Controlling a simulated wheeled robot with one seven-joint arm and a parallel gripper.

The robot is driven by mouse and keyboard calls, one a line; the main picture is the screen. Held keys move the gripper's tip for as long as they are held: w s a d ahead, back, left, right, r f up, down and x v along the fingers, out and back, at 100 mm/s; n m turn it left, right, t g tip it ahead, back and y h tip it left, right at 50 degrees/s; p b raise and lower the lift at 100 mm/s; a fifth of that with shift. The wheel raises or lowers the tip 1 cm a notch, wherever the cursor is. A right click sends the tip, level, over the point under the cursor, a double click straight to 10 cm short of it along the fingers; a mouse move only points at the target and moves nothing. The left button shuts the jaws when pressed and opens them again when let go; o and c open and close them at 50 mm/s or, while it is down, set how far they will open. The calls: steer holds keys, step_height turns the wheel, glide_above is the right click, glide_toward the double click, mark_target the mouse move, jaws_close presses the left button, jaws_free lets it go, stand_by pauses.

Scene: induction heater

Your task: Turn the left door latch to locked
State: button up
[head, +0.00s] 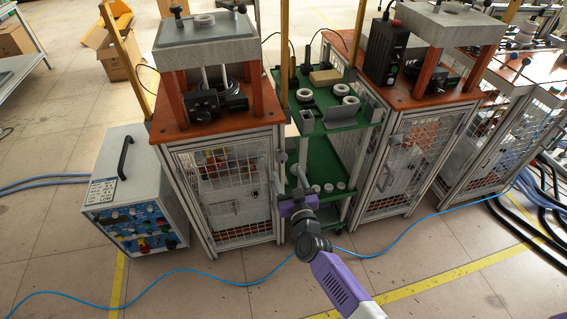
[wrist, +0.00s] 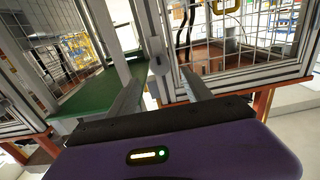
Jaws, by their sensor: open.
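The left cabinet (head: 222,190) has a wire-mesh door in a grey metal frame. In the wrist view a small grey latch (wrist: 156,62) sits on the upright of the door frame, lying roughly along it. My gripper (head: 291,166) is at the right front edge of the left cabinet in the head view, hiding part of that edge. In the wrist view my gripper (wrist: 160,84) is open, with one finger on each side of the latch. Nothing is held. I cannot tell whether the fingers touch the latch.
A green shelf cart (head: 318,135) stands just right of the left cabinet, close to my gripper. A second mesh-door cabinet (head: 398,165) is farther right. A control box (head: 135,190) stands at the left. A blue cable (head: 190,270) crosses the otherwise open front floor.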

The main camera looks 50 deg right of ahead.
mark_target(282, 158)
steer(key=b+x, duration=0.1)
steer(key=x, duration=0.5)
steer(key=shift+b, duration=0.3)
jaws_close()
